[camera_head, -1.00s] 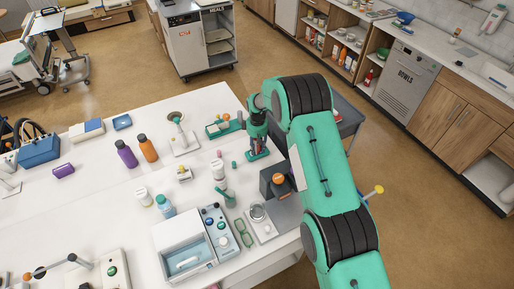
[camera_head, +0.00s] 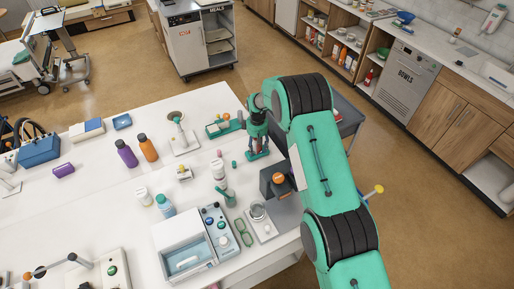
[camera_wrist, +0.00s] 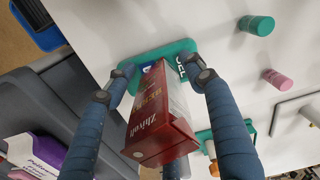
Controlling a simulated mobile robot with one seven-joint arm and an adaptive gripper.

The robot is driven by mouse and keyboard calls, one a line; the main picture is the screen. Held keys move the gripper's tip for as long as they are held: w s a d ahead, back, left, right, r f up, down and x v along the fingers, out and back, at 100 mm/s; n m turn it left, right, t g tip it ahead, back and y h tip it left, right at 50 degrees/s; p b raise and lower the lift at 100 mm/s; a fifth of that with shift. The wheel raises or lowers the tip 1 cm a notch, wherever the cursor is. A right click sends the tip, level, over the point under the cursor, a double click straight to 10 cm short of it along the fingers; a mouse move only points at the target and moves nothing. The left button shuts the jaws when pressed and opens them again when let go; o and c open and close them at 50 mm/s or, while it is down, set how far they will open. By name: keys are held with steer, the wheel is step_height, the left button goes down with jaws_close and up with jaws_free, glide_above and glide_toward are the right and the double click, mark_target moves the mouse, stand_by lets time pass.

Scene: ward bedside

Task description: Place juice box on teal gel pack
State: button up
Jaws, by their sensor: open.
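The juice box (camera_wrist: 161,118) is a red carton with white lettering. In the wrist view it sits between the fingers of my gripper (camera_wrist: 158,70), its far end over the teal gel pack (camera_wrist: 121,70) and apparently standing on it; the exact contact is hidden. The gel pack lies flat on the white table and also shows in the head view (camera_head: 251,158). My gripper (camera_head: 258,151) is open, with one finger on each side of the box. In the head view the fingers and arm largely hide the box.
A small teal cylinder (camera_wrist: 257,25) and a pink one (camera_wrist: 277,80) stand near the pack. A dark cart (camera_head: 347,116) is right of the table.

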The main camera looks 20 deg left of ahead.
steer(key=shift+r+b, duration=0.75)
steer(key=shift+r, duration=5.25)
